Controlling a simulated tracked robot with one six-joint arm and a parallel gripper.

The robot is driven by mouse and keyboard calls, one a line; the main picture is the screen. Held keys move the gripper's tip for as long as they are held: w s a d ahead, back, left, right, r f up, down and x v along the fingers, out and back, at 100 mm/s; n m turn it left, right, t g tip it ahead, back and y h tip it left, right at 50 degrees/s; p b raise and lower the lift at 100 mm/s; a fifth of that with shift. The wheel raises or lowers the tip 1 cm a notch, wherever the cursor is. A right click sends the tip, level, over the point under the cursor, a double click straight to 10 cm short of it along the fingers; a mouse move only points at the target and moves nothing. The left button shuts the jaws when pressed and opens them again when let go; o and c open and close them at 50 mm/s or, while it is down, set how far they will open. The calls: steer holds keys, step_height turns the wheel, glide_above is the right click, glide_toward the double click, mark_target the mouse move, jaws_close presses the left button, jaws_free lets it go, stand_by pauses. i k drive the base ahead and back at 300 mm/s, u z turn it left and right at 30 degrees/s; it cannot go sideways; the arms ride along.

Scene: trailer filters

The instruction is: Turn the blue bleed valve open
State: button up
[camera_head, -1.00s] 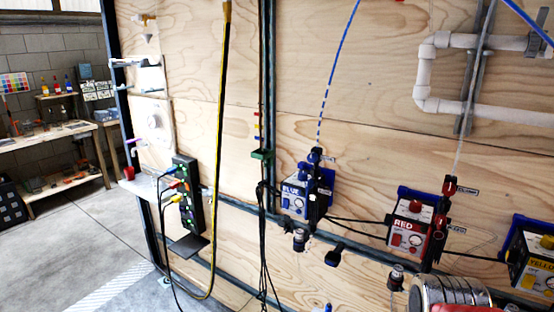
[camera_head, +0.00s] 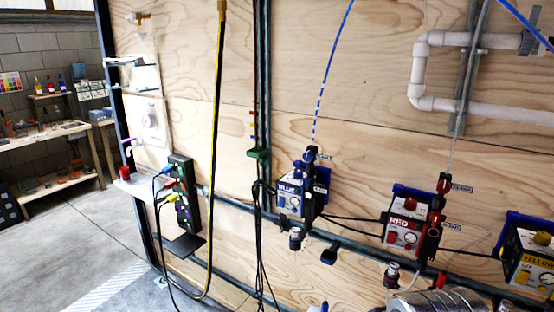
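The blue pump unit (camera_head: 290,191), labelled BLUE, is mounted on the plywood wall right of centre. A dark blue fitting (camera_head: 311,153) sits on its top right, under a blue-and-white dashed hose (camera_head: 331,70). Small parts run down the unit's right side. The bleed valve is too small to tell apart from these fittings, and I cannot tell its handle position. My gripper is not in view.
A red unit (camera_head: 404,229) and a yellow unit (camera_head: 530,254) are mounted to the right. A silver cylinder (camera_head: 440,303) shows at the bottom edge. A power strip (camera_head: 184,195) with cables hangs at left. Black cables hang left of the blue unit. Concrete floor is open at lower left.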

mark_target(305, 182)
steer(key=k, duration=0.65)
steer(key=u, duration=0.2)
steer(key=i, duration=0.35)
steer(key=u, duration=0.6)
steer(key=i, duration=1.25)
steer(key=z, duration=0.4)
